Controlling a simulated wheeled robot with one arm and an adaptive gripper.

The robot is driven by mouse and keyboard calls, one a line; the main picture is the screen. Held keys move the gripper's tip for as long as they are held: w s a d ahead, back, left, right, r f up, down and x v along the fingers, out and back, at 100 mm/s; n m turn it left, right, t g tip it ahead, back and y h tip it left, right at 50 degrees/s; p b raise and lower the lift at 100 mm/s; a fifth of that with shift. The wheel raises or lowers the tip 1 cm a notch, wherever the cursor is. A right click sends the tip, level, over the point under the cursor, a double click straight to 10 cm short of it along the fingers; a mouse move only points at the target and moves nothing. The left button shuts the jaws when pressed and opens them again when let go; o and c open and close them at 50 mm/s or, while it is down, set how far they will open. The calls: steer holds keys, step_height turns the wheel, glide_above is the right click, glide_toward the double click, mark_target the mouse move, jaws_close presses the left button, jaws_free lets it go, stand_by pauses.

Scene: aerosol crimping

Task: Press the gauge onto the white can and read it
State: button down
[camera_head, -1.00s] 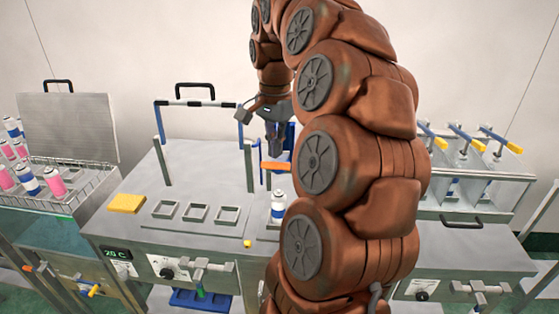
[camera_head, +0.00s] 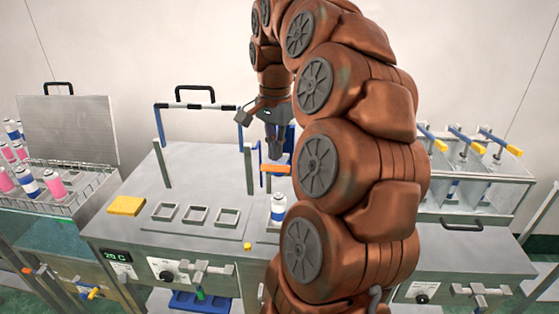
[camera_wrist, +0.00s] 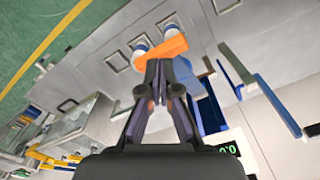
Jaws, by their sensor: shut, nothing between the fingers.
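A white can with a blue band (camera_head: 278,210) stands upright on the bench front, partly behind my arm. An orange bar (camera_head: 274,169) sits above and behind it on a blue upright, likely part of the gauge. In the wrist view the orange bar (camera_wrist: 160,49) crosses just beyond my fingertips, with white can tops (camera_wrist: 140,43) behind it. A dark display with green digits (camera_wrist: 228,147) reads what looks like 0.0. My gripper (camera_head: 273,157) points down just above the orange bar, fingers shut and empty. It also shows in the wrist view (camera_wrist: 160,66); contact with the bar is unclear.
A wire rack (camera_head: 70,200) of pink and blue-banded cans stands at left. A yellow block (camera_head: 126,205) and several square sockets (camera_head: 195,214) lie on the bench. Posts with a bar (camera_head: 195,104) rise behind. Clamps with yellow handles (camera_head: 485,140) stand at right.

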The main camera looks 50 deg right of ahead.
steer(key=shift+f, duration=0.1)
steer(key=shift+f+b, duration=1.1)
steer(key=shift+f, duration=0.1)
step_height(320, 180, down, 9)
steer(key=s+a+b, duration=0.1)
steer(key=b, duration=0.6)
steer(key=shift+a+r, duration=0.2)
steer(key=shift+a, duration=0.15)
stand_by(0.9)
stand_by(0.5)
steer(key=r+p, duration=0.2)
steer(key=r, duration=0.2)
steer(key=d+r+p, duration=0.1)
steer(key=r+p, duration=0.1)
steer(key=r, duration=0.3)
steer(key=w+r+p, duration=0.1)
steer(key=r+p, duration=0.1)
steer(key=r, duration=0.3)
steer(key=shift+d+r, duration=0.2)
steer(key=shift+d, duration=0.2)
